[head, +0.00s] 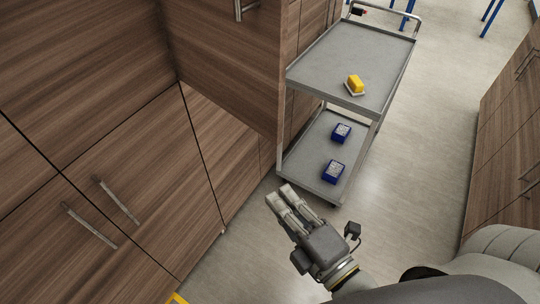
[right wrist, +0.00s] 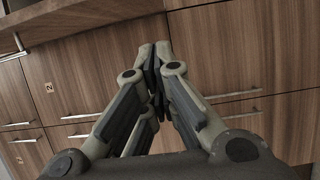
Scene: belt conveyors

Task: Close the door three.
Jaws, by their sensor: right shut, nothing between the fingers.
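A tall wooden door panel (head: 225,65) juts out from the cabinet front at the upper middle of the head view, with a metal handle near the top. It appears to stand open; no number three is legible on it. My right gripper (head: 281,198) is shut and empty, below and to the right of the panel, apart from it. In the right wrist view the shut fingers (right wrist: 157,55) point at wooden fronts with bar handles. A wooden panel edge (right wrist: 95,20) crosses the upper left there, and a front at left bears a label (right wrist: 48,87) reading 2. My left gripper is not in view.
A grey two-shelf cart (head: 320,68) stands beyond the panel. It carries a yellow block (head: 355,84) on top and two blue boxes (head: 341,133) (head: 333,171) below. Lower cabinets (head: 120,205) line the left, others (head: 510,120) the right. Clear floor (head: 410,170) lies between.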

